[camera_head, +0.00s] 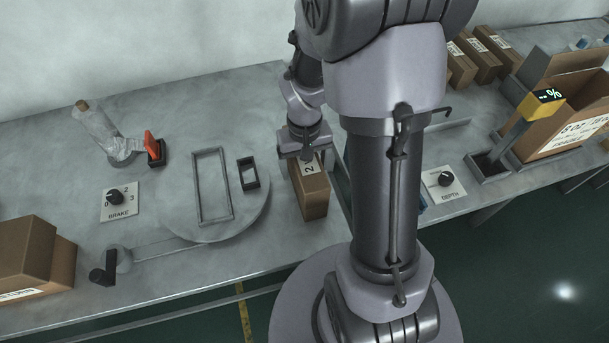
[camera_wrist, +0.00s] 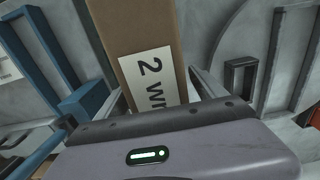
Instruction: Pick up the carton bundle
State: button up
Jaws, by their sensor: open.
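The carton bundle, a long brown carton (camera_head: 313,194) with a white label marked "2", stands on the grey table beside the round plate. My gripper (camera_head: 305,156) is over its far end, with the label partly hidden under it. In the wrist view the carton (camera_wrist: 145,25) lies between the two fingers of my gripper (camera_wrist: 160,92), and its label reads "2 W" before the gripper body hides the rest. The fingers are open, one on each side; I cannot tell whether either touches the carton.
A round plate (camera_head: 180,218) with a rectangular frame (camera_head: 211,187) and a small dark holder (camera_head: 248,173) is left of the carton. A blue frame (camera_wrist: 85,100) stands close by in the wrist view. An open box (camera_head: 565,105) is at right, more cartons (camera_head: 485,55) behind.

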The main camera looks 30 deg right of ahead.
grip_shut()
dwell(0.3)
